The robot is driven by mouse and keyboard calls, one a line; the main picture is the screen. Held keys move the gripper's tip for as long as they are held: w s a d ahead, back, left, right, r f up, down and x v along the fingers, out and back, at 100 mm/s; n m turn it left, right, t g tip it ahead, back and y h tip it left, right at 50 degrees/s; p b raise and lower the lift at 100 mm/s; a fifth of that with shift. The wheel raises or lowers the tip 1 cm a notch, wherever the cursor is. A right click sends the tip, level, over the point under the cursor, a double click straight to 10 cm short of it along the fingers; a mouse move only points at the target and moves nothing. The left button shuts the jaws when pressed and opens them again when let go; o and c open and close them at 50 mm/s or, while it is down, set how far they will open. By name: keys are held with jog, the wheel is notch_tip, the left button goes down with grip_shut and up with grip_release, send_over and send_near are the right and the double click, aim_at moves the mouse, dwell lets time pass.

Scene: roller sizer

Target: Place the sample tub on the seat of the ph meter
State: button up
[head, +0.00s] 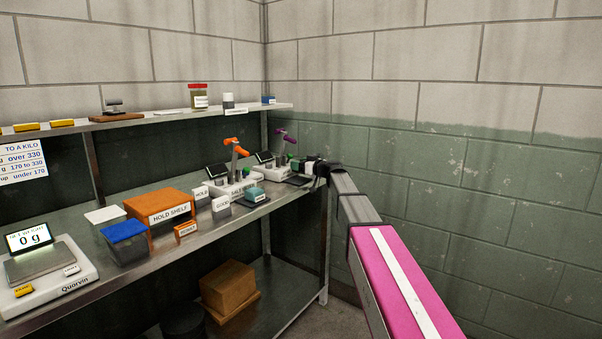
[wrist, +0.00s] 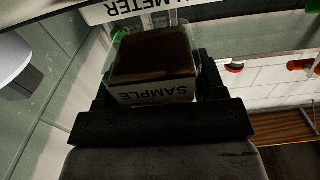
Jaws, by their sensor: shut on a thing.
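The sample tub (wrist: 152,58) is a clear square tub with dark brown contents and a white SAMPLE label, upside down in the wrist view. My gripper (wrist: 153,82) is shut on it, one finger at each side. In the head view, my gripper (head: 308,169) is at the right end of the bench, beside the ph meter (head: 271,172), which has a purple head and a dark screen. A white label ending in METER (wrist: 135,8) shows just beyond the tub in the wrist view. The meter's seat is not clear, and I cannot tell whether the tub touches it.
The salt meter (head: 232,188) with an orange head stands left of the ph meter. A teal-lidded tub (head: 256,194), a GOOD tub (head: 221,207) and the orange hold shelf (head: 166,208) are nearby. An upper shelf (head: 160,116) runs above; a wall is at right.

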jog(key=shift+f, duration=1.65)
jog(key=shift+f, duration=0.1)
jog(key=o, duration=1)
